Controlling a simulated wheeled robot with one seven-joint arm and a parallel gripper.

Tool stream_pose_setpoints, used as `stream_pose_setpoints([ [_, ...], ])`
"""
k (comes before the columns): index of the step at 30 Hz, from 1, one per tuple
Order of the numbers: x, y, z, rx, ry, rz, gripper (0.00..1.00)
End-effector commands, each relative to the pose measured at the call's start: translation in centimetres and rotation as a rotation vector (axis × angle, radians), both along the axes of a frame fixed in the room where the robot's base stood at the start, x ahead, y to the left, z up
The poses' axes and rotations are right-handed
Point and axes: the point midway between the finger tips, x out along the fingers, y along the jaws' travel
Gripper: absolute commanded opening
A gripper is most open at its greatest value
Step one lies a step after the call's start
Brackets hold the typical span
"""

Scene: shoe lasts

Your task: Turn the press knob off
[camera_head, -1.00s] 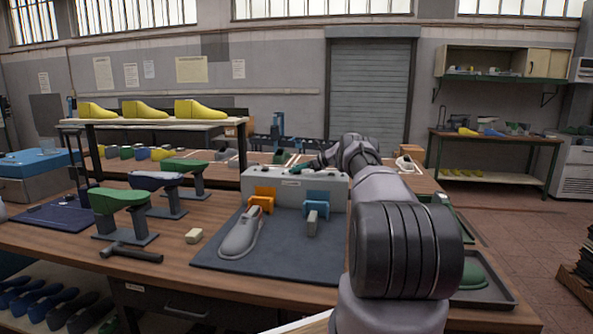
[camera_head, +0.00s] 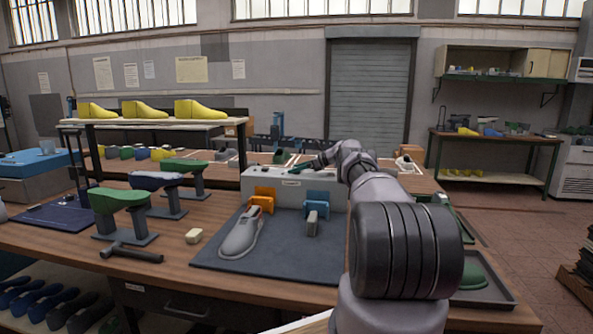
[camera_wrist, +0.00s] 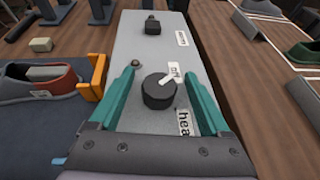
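The grey control box (camera_head: 335,193) stands at the back of the dark mat; it fills the middle of the wrist view (camera_wrist: 137,40). A round black knob (camera_wrist: 158,95) with a white pointer is on its top, near a label starting "hea" (camera_wrist: 183,122). A second black knob (camera_wrist: 153,26) is at the box's far end, beside a label (camera_wrist: 182,38) too small to read. I cannot tell which is the press knob. My gripper (camera_wrist: 160,76) is open, its green fingers on either side of the nearer knob with gaps visible. It also shows above the box in the head view (camera_head: 299,168).
An orange holder (camera_head: 263,200) and a blue holder (camera_head: 317,203) stand before the box. A grey shoe (camera_head: 241,235) lies on the mat (camera_head: 285,262). Green shoe lasts on stands and a hammer (camera_head: 131,252) are to the left.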

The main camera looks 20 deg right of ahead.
Motion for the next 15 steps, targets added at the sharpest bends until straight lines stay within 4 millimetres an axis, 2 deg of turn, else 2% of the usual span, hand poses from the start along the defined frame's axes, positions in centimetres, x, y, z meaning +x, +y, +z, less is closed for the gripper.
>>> stream_pose_setpoints([
  [8, -0.1, -0.1, 0.0, 0.0, 0.0, 0.0, 0.8],
  [15, -1.3, -1.7, 1.0, 0.001, 0.002, -0.003, 0.8],
])
